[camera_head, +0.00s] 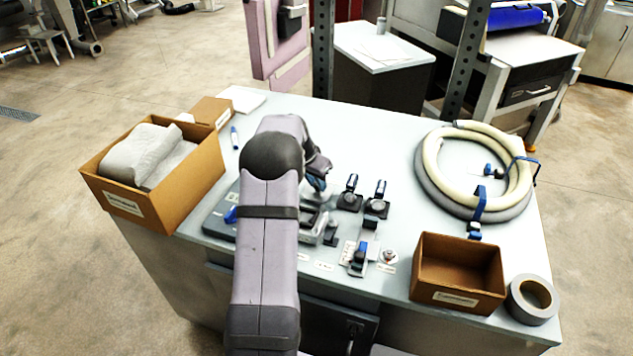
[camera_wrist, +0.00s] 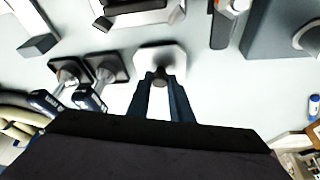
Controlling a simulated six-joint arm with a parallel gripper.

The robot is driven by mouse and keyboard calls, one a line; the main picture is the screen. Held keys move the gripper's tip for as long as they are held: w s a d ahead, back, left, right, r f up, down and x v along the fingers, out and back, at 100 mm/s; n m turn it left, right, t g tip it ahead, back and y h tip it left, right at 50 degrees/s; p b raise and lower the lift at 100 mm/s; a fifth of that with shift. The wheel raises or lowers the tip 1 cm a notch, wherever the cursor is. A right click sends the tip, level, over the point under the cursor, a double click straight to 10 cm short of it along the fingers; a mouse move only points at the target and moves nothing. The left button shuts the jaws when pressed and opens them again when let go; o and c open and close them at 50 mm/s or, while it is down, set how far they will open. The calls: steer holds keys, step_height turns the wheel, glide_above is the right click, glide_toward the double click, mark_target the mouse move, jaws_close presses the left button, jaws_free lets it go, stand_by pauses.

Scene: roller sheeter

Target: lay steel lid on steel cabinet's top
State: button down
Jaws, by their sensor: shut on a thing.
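The steel lid (camera_wrist: 173,58) is a small pale square plate with a dark round knob, seen in the wrist view. My gripper (camera_wrist: 161,78) is shut on the knob, with its two dark fingers on either side of it. In the head view my gripper (camera_head: 317,184) is over the middle of the bench, and my arm and wrist hide most of the lid. I cannot tell whether the lid touches that top.
Two dark clamps with blue-tipped handles (camera_head: 377,199) stand close right of my gripper. A coiled hose (camera_head: 432,185), an open brown box (camera_head: 457,273) and a tape roll (camera_head: 531,300) lie on the right. A cardboard box with grey cloth (camera_head: 190,188) stands at the left edge.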

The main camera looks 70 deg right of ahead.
steer(key=shift+f, duration=0.45)
steer(key=shift+f, duration=0.2)
steer(key=c, duration=1.6)
jaws_free()
steer(key=shift+r, duration=0.15)
steer(key=shift+a+r, duration=0.1)
steer(key=shift+r, duration=0.3)
steer(key=b+v, duration=0.3)
steer(key=v, duration=0.8)
steer(key=shift+a+r, duration=0.1)
steer(key=shift+a, duration=0.1)
steer(key=shift+w, duration=0.1)
